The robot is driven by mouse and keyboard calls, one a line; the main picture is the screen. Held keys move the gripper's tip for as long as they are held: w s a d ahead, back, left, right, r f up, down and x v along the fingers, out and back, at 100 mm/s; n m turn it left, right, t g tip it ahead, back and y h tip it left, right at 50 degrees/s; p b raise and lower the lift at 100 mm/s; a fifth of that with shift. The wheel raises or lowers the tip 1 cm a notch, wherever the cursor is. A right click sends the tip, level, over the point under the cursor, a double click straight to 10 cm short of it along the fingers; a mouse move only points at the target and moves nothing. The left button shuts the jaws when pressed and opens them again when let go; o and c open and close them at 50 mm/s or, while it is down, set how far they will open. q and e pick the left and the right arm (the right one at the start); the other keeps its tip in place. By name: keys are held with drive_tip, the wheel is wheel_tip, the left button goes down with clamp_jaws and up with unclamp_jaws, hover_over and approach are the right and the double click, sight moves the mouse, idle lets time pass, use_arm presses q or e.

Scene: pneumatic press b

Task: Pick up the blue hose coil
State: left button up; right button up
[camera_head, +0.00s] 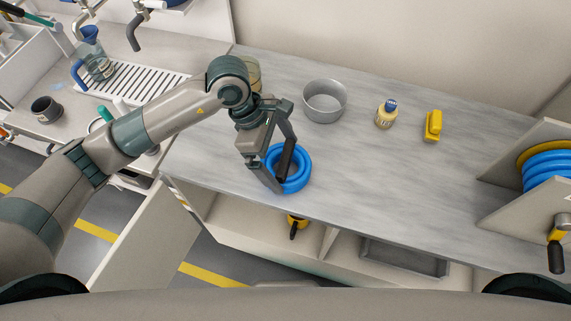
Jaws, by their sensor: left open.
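The blue hose coil (300,182) lies flat on the grey worktop near its front edge. My left gripper (281,184) is over the left part of the coil, pointing down, with its two fingers apart. One finger reaches into or over the middle of the ring, and the other is at the coil's left outer side. The fingers hide part of the ring, and I cannot tell whether they touch it. My right gripper is not in view.
A grey metal bowl (325,101), a small bottle with a blue cap (386,115) and a yellow object (433,126) stand behind. A reel with blue hose (547,170) is at the right. Open cabinet compartments lie below the front edge. The worktop right of the coil is clear.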

use_arm(q)
drive_tip(key=shift+x, duration=1.1)
drive_tip(key=c, duration=1)
drive_tip(key=shift+c, duration=0.2)
drive_tip(key=shift+r+b, duration=0.15)
drive_tip(key=shift+b, duration=0.2)
